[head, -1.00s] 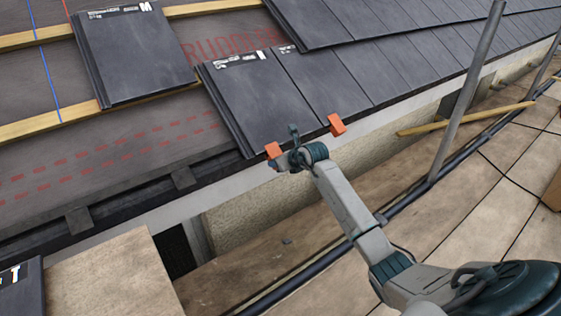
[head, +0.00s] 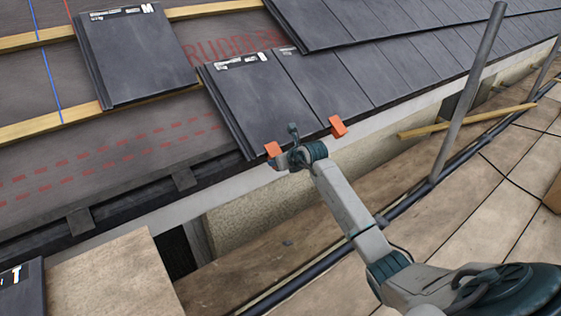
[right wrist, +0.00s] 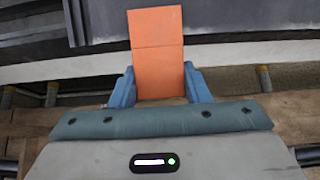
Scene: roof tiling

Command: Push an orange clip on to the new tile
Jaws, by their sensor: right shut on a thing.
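The new tile (head: 262,98), dark grey with a white label, lies at the left end of the lowest row. My right gripper (head: 281,157) is at its lower edge, shut on an orange clip (head: 273,149). In the right wrist view the clip (right wrist: 157,45) stands upright between the blue fingers of the gripper (right wrist: 160,88), its upper part in front of the dark tile edge. I cannot tell whether it touches the tile. A second orange clip (head: 338,126) sits farther right at the eaves edge. My left gripper is out of view.
Another labelled tile (head: 137,55) lies higher up on the battens. Laid tiles (head: 400,65) run off to the right. A grey scaffold pole (head: 468,95) stands right of my arm. Wooden boards (head: 480,215) lie below, with a gap beside the wall. A tile corner shows at lower left.

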